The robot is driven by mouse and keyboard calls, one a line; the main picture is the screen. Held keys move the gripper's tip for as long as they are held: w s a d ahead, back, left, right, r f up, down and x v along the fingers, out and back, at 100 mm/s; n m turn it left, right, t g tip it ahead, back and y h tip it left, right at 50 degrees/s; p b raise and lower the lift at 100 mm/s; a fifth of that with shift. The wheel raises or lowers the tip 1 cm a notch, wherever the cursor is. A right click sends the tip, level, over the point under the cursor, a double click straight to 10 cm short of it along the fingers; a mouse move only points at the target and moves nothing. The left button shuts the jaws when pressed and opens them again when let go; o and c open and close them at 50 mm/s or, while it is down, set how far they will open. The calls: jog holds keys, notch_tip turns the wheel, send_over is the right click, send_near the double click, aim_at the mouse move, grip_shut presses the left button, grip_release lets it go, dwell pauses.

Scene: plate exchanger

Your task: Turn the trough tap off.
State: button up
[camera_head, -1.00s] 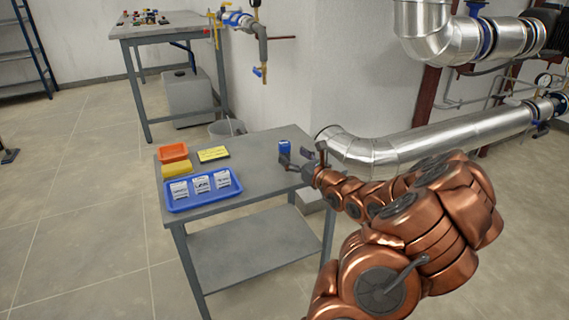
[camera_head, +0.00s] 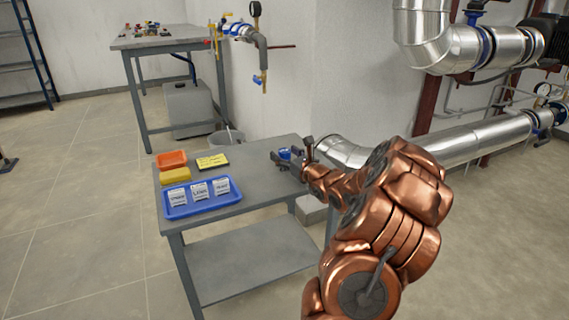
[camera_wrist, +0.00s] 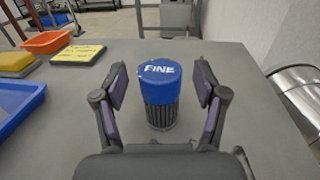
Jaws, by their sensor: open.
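A wall pipe with a small tap (camera_head: 258,80) at its lower end hangs at the upper middle of the head view. The tap has a blue handle and a brass-coloured body; its exact handle position is too small to tell. My gripper (camera_wrist: 160,84) is far from it, low over the near table. It is open, with one finger on each side of a blue-capped filter cartridge (camera_wrist: 160,86) marked FINE. The cartridge stands upright, with visible gaps to both fingers. In the head view, my gripper (camera_head: 290,154) partly hides the cartridge.
The near table (camera_head: 236,185) holds a blue tray (camera_head: 181,212) with several white packets, an orange bin (camera_head: 172,159), a yellow block (camera_head: 175,175) and a yellow card (camera_head: 212,161). A bucket (camera_head: 226,138) stands behind. Large silver pipes (camera_head: 480,137) run at right.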

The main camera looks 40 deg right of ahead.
aim_at(286, 151)
jog(key=shift+w, duration=0.15)
jog(key=c, duration=1.3)
jog(key=shift+r+p, duration=0.95)
jog(key=shift+r, duration=0.8)
jog(key=shift+s+r, duration=0.15)
jog(key=shift+s, duration=0.1)
jog(key=shift+s+a+r+p, duration=0.2)
jog(key=shift+s+a+p, duration=0.55)
jog(key=shift+s, duration=1.7)
jog(key=shift+s+a+r+p, duration=0.25)
jog(key=shift+s+a, duration=0.75)
jog(key=shift+s, duration=1.4)
jog(key=shift+s+a+r+p, duration=0.15)
jog(key=shift+s+a+p, duration=0.6)
jog(key=shift+s, duration=1.7)
